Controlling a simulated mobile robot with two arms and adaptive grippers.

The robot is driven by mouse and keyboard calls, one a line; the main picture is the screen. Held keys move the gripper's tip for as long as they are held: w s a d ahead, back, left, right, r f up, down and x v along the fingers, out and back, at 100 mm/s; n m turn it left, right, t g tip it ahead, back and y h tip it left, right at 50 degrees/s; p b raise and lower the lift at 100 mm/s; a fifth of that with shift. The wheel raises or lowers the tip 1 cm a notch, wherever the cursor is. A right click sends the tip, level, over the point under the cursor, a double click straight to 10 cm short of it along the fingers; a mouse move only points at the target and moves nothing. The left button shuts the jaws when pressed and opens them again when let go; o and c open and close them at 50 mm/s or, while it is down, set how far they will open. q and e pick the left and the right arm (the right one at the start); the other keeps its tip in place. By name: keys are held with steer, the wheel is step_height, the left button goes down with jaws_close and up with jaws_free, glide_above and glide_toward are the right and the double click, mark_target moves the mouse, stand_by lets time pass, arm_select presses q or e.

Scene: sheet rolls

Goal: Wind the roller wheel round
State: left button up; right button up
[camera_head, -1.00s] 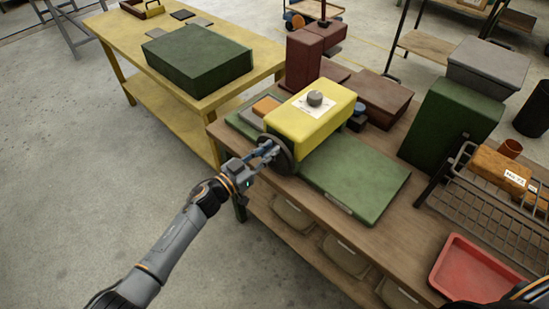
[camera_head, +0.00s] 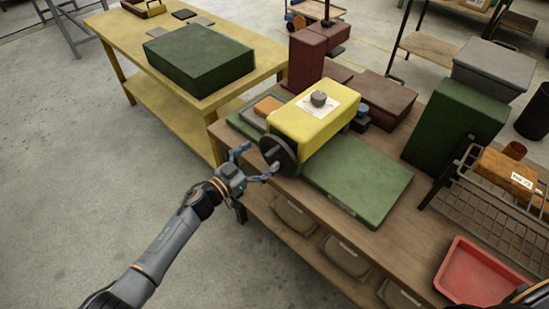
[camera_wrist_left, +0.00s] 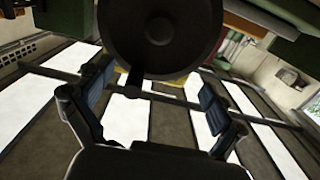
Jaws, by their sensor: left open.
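The roller wheel (camera_head: 280,153) is a dark round disc on the near left end of a yellow machine box (camera_head: 318,122), which has a grey knob (camera_head: 318,98) on top. In the left wrist view the wheel (camera_wrist_left: 160,30) fills the top middle, with a short dark handle (camera_wrist_left: 134,80) hanging down from it. My left gripper (camera_head: 257,163) is open and empty just in front of the wheel. Its two fingers (camera_wrist_left: 150,95) are spread wide, with the handle between them and apart from both. My right gripper cannot be made out.
The machine stands on a green base plate (camera_head: 360,180) on a wooden bench. A wire rack (camera_head: 490,220) and a red tray (camera_head: 474,274) lie to the right. A yellow table (camera_head: 120,45) with a green box (camera_head: 199,58) stands behind left. The floor left of the bench is clear.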

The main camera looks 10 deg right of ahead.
arm_select(q)
steer(key=shift+d+r, duration=0.1)
steer(key=shift+d, duration=0.05)
steer(key=shift+s+a+r+p, duration=0.15)
steer(key=shift+s+a+p, duration=0.15)
steer(key=shift+a+p, duration=0.2)
steer(key=p+v, duration=0.3)
steer(key=v, duration=0.5)
steer(key=shift+d, duration=0.1)
stand_by(0.4)
